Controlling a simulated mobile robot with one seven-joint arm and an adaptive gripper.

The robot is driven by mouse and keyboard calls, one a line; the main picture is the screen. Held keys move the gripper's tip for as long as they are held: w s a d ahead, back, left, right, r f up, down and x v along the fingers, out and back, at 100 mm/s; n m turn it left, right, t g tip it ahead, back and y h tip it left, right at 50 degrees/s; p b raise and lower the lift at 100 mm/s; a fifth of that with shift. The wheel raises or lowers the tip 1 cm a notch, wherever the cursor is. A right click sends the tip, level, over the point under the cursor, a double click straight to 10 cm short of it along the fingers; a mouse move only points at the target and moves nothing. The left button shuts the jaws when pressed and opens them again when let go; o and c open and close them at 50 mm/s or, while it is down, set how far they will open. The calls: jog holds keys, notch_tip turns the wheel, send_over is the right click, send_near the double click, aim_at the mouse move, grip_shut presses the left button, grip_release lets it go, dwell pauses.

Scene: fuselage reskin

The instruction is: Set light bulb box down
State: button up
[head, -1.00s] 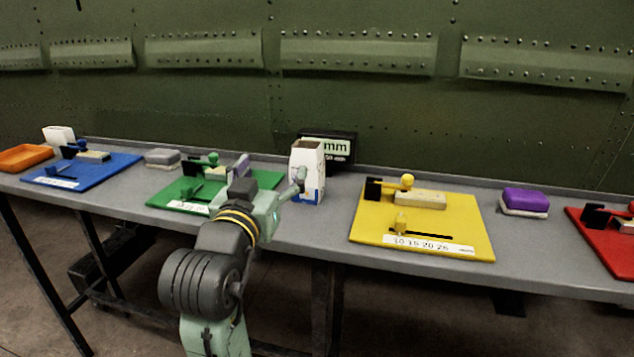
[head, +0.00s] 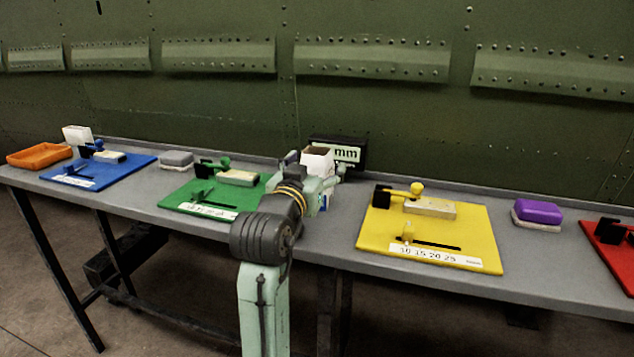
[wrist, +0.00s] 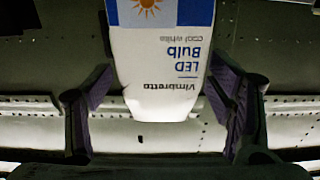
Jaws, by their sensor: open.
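The light bulb box (head: 317,160) is white with an open brown top and stands upright on the grey bench (head: 335,230), between the green and yellow boards. My gripper (head: 315,180) is at the box and hides much of its front in the head view. In the wrist view the box (wrist: 160,70) appears upside down, with "LED Bulb" print and a blue panel with an orange sun. The jaws of my gripper (wrist: 160,110) are open, one pad on each side of the box, with a visible gap at least on the left.
A black display (head: 340,152) reading "mm" stands just behind the box. The green board (head: 180,198) is left, the yellow board (head: 375,232) right. A purple-topped block (head: 538,211) and a red board (head: 600,245) lie farther right. An orange tray (head: 40,156) is far left.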

jog(key=shift+w+d, duration=0.2)
jog(key=shift+w, duration=0.4)
jog(key=shift+c, duration=0.5)
jog(key=c, duration=1.2)
jog(key=shift+r, duration=0.1)
jog(key=shift+c, duration=0.2)
